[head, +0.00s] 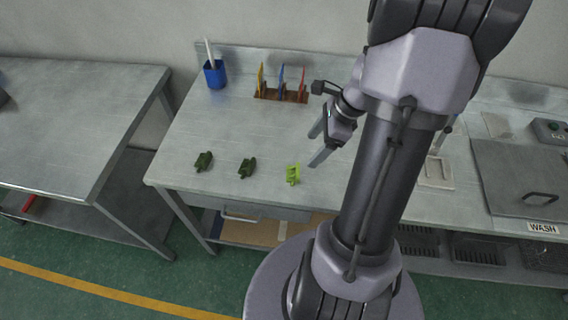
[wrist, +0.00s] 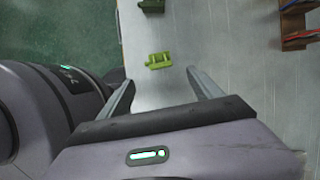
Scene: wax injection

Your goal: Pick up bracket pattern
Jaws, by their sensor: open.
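Three small bracket-like green pieces lie in a row near the front edge of the metal table. The bright green one (head: 293,174) is at the right; two dark green ones (head: 247,168) (head: 203,161) lie to its left. I cannot tell which the task means. My gripper (head: 315,149) is open and empty, above the table, to the right of the bright green piece. In the wrist view the bright green piece (wrist: 158,61) shows just beyond and between my open fingertips (wrist: 160,78), not touched. A dark green piece (wrist: 151,5) is cut off at the top edge.
A brown rack (head: 281,96) with several coloured tools and a blue cup (head: 215,74) stand at the back. A pale tray (head: 437,172) and a metal lid marked WASH (head: 520,180) are at the right. The middle of the table is clear. Another table (head: 70,120) stands left.

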